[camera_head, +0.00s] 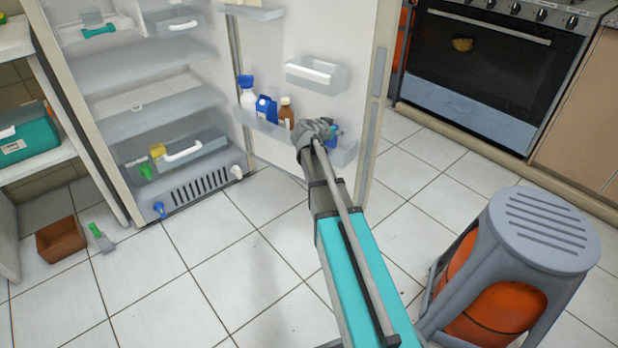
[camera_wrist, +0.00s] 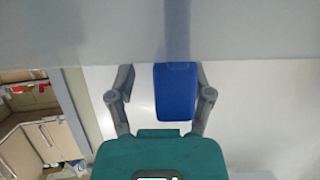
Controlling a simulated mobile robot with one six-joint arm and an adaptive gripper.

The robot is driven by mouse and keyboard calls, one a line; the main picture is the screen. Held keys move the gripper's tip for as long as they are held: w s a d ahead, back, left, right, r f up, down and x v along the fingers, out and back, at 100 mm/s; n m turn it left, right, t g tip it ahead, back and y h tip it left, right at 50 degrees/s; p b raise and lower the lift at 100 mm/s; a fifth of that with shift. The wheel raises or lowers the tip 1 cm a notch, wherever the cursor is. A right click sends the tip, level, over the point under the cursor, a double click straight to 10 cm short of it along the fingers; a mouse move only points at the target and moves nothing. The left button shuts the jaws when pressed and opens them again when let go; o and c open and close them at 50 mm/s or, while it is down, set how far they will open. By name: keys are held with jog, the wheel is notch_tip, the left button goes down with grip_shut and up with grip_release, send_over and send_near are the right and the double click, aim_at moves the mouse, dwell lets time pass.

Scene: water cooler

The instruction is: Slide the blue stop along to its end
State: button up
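The blue stop (camera_head: 335,130) shows as a small blue patch at the door's lower shelf in the head view, partly hidden by my gripper (camera_head: 317,130). In the wrist view a blue block (camera_wrist: 177,92), apparently the stop, lies between the two fingers of my gripper (camera_wrist: 165,85). The right finger is close beside it, and I cannot tell whether it touches. A clear gap lies between the block and the left finger. The fingers are spread, with their tips hidden behind a grey translucent band across the top.
The fridge door's lower shelf (camera_head: 343,154) holds a white bottle (camera_head: 248,92), a blue container (camera_head: 266,109) and a brown bottle (camera_head: 286,113). A grey stool (camera_head: 545,228) over an orange cylinder (camera_head: 498,308) stands at right. The tiled floor (camera_head: 215,275) is mostly clear.

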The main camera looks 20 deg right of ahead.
jog(key=s+p+v, duration=0.1)
jog(key=p+v, duration=0.5)
jog(key=v, duration=0.8)
jog(key=s+a+f+n+g+y+p, duration=0.1)
jog(key=s+a+f+n+g+y, duration=0.1)
jog(key=s, duration=0.3)
jog(key=s+a+f+n+g+y+p, duration=0.2)
jog(key=s+a+f+n+y, duration=0.2)
jog(key=s, duration=0.2)
jog(key=shift+s+g, duration=0.25)
jog(key=shift+g, duration=0.15)
jog(key=w+d+r+m+t+h+b, duration=0.1)
jog(key=w+d+r+m+t+h, duration=0.1)
jog(key=w, duration=0.4)
jog(key=w+d+r+m+t+h+b, duration=0.2)
jog(key=w+r+m+t+h, duration=0.1)
jog(key=w+r+m+h, duration=0.1)
jog(key=shift+w+d+r, duration=0.15)
jog(key=shift+w+d, duration=0.15)
jog(key=shift+w, duration=0.6)
